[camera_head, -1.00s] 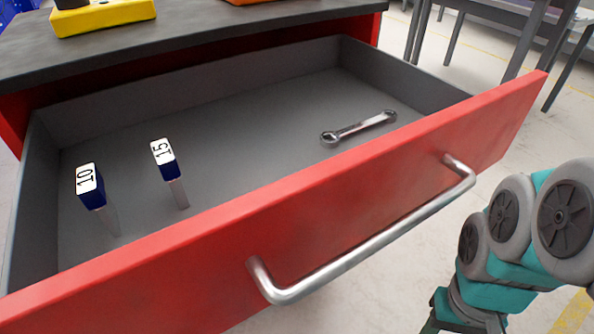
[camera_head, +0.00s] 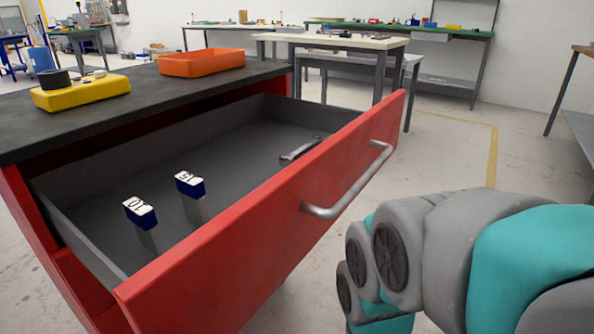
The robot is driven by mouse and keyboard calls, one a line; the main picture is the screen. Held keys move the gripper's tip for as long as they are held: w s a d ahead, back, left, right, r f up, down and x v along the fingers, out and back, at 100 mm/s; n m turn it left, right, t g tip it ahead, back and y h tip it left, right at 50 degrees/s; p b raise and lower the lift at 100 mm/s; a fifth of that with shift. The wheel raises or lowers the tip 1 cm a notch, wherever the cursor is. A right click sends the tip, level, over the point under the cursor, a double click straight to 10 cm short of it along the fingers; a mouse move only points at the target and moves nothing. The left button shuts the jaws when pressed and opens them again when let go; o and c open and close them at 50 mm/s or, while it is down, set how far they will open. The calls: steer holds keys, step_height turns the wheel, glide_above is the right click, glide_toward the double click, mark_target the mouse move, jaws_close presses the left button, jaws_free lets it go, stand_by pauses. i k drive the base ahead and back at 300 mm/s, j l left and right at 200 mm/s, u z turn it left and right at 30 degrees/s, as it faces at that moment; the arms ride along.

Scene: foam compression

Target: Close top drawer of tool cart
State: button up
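The red tool cart has a dark top (camera_head: 150,108). Its top drawer (camera_head: 230,242) is pulled far out, with a red front and a silver bar handle (camera_head: 352,188). Inside the grey drawer lie a wrench (camera_head: 300,149) and two upright blue-and-white tools, marked 10 (camera_head: 140,212) and 15 (camera_head: 190,185). My grey and teal arm is at the lower right, in front of the drawer front and apart from the handle in the picture. My gripper is out of the frame.
Worktables (camera_head: 345,41) stand behind. The floor (camera_head: 450,150) to the right of the drawer is clear.

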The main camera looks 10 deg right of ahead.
mark_target(265, 217)
steer(key=k+l+u, duration=0.15)
steer(key=k, duration=0.3)
steer(key=k+l+u, duration=0.15)
steer(key=k, duration=0.35)
